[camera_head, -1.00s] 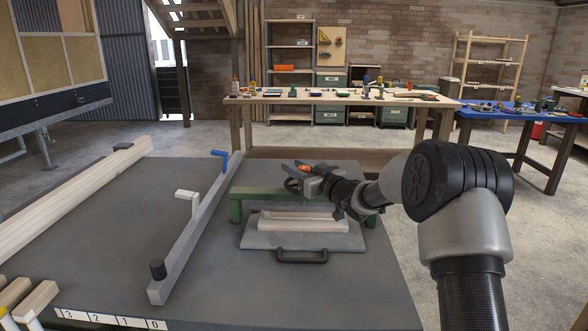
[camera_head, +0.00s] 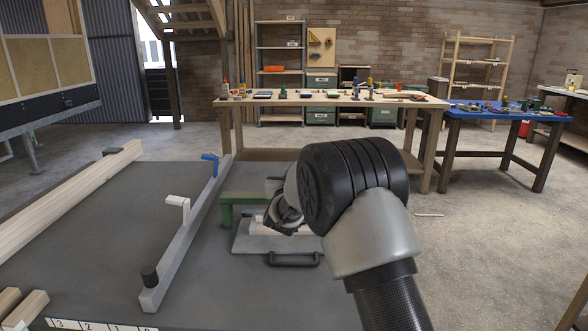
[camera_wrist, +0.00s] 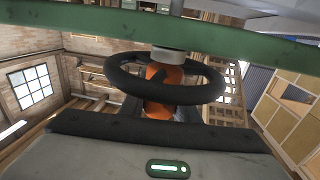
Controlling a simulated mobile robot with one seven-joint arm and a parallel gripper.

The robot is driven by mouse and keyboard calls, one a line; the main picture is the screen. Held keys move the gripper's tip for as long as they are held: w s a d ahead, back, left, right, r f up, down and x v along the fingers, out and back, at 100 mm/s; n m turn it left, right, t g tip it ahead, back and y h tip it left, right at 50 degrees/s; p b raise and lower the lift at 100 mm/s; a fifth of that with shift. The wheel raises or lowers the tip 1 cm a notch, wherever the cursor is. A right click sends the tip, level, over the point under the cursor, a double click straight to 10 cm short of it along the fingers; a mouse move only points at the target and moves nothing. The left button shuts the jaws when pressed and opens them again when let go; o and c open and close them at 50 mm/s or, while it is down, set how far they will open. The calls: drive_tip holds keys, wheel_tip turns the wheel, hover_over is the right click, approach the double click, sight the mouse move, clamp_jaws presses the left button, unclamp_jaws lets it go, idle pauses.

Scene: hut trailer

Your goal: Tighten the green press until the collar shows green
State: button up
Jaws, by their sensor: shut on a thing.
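The green press (camera_head: 228,203) stands on the dark bench. Its green beam (camera_wrist: 100,30) crosses the top of the wrist view. Beneath the beam in that picture is a pale grey collar (camera_wrist: 170,55); no green shows on its visible side. A black handwheel (camera_wrist: 118,84) surrounds an orange part (camera_wrist: 163,95). My gripper (camera_wrist: 163,80) is at the handwheel and shut on it; its fingertips are hard to make out. In the head view my arm hides the wheel, the collar and most of the gripper. Pale wood strips (camera_head: 262,228) lie under the press beam.
The press stands on a grey plate (camera_head: 246,241) with a black handle (camera_head: 293,261). A grey rail (camera_head: 180,245) with a white lever (camera_head: 178,203) and blue clamp (camera_head: 211,160) runs left of it. Long timber (camera_head: 70,205) lies further left. A tool-covered wooden table (camera_head: 330,101) stands behind.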

drive_tip(key=shift+m+h, duration=0.3)
drive_tip(key=shift+h, duration=0.2)
drive_tip(key=shift+d, duration=0.1)
drive_tip(key=o, duration=1)
drive_tip(key=shift+o, duration=0.2)
drive_tip(key=s+a+p, duration=0.2)
drive_tip(key=s+a, duration=0.1)
drive_tip(key=s, duration=1.4)
drive_tip(key=shift+s, duration=0.1)
